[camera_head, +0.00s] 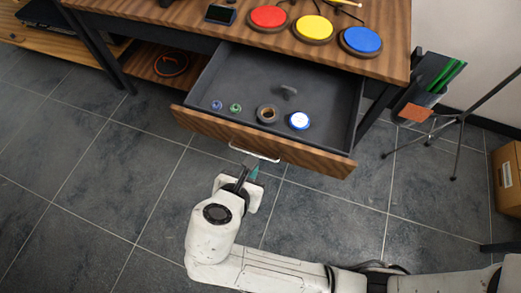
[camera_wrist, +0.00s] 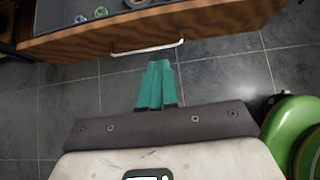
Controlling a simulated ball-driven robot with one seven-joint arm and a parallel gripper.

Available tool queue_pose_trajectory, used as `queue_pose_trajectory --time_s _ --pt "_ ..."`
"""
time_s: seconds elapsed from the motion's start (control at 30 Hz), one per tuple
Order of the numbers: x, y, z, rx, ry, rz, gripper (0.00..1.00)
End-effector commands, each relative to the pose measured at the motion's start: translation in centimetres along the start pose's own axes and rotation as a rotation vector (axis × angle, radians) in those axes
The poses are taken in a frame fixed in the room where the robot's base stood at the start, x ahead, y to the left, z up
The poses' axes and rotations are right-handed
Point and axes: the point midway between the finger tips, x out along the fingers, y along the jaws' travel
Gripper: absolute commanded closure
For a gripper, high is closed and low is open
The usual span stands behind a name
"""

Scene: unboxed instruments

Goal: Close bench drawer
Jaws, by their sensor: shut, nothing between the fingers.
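The bench drawer (camera_head: 262,146) is pulled out from under the wooden bench top, with its grey inside showing. Its wooden front carries a pale bar handle (camera_head: 254,152), which also shows in the wrist view (camera_wrist: 147,49). My gripper (camera_head: 252,168) is just in front of the handle, near the middle of the drawer front. In the wrist view its teal fingers (camera_wrist: 157,66) are together and empty. They point at the handle, with a small gap seeming to lie between; exact contact is hard to tell.
Inside the drawer are a tape roll (camera_head: 267,114), a white-and-blue round item (camera_head: 299,121) and small rings (camera_head: 235,108). Red, yellow and blue pads (camera_head: 361,40) sit on the bench. A tripod stand (camera_head: 455,120) and cardboard box (camera_head: 508,178) are at right.

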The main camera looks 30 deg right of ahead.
Motion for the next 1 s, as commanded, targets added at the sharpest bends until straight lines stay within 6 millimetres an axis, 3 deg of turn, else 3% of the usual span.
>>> queue_pose_trajectory --time_s 0.17,0.6,1.0 --pt "2.2 -0.1 -0.2 -0.001 0.001 -0.005 1.0" --pt "10.5 -0.1 0.3 0.006 0.002 -0.003 1.0" --pt "12.8 -0.1 2.6 0.003 0.003 -0.001 1.0"
